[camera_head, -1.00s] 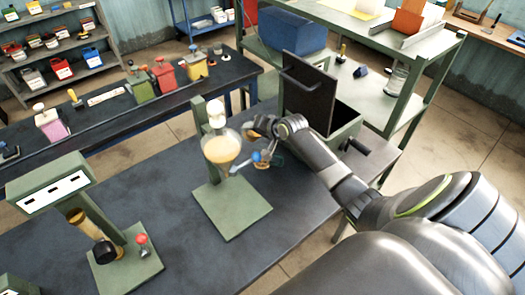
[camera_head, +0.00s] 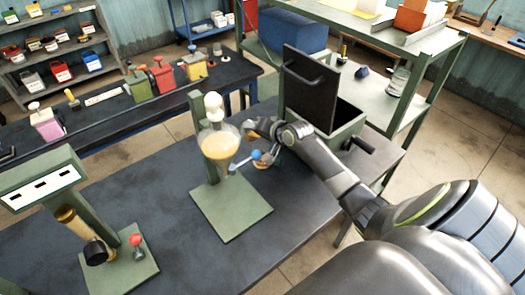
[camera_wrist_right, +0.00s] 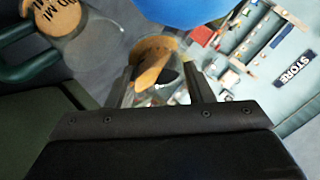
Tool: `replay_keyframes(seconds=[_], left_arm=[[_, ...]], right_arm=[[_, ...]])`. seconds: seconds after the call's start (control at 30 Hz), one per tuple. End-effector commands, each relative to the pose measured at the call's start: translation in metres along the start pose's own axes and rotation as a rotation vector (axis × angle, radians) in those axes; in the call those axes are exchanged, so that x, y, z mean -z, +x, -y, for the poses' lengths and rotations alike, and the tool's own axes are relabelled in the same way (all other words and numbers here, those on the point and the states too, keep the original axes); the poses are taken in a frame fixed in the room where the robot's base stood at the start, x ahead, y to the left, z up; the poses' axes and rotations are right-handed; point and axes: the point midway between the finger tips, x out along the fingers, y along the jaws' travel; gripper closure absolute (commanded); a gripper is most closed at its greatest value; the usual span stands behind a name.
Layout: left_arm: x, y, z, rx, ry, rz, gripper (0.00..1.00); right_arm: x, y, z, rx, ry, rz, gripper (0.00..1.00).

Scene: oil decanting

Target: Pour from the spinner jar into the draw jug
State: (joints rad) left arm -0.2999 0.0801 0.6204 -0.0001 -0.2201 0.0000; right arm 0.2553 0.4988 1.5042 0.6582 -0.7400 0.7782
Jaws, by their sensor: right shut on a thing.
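My right gripper (camera_wrist_right: 160,88) is shut on a small clear glass vessel (camera_wrist_right: 155,62) with amber liquid in it, seen tilted in the right wrist view. In the head view my right gripper (camera_head: 262,140) is beside a stand-mounted glass bowl (camera_head: 220,143) of amber liquid, just right of it. A blue ball knob (camera_head: 257,155) is close to the gripper; a blue round shape (camera_wrist_right: 185,8) shows in the wrist view. I cannot tell which vessel is the spinner jar or the draw jug. My left gripper is not in view.
The bowl's stand has a green base (camera_head: 231,209) on the dark table (camera_head: 180,245). A green device (camera_head: 45,180) with an amber cylinder (camera_head: 75,222) and red knob (camera_head: 136,240) stands at left. An open green box (camera_head: 348,118) with a raised lid (camera_head: 310,90) is behind my right arm.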

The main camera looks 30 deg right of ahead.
Motion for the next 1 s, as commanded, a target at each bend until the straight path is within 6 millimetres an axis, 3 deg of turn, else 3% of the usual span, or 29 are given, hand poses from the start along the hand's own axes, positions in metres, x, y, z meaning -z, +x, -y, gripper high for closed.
replay_keyframes(seconds=[1.0], left_arm=[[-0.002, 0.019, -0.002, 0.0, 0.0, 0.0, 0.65]], right_arm=[[0.0, -0.002, -0.001, 0.106, 0.016, -0.061, 0.78]])
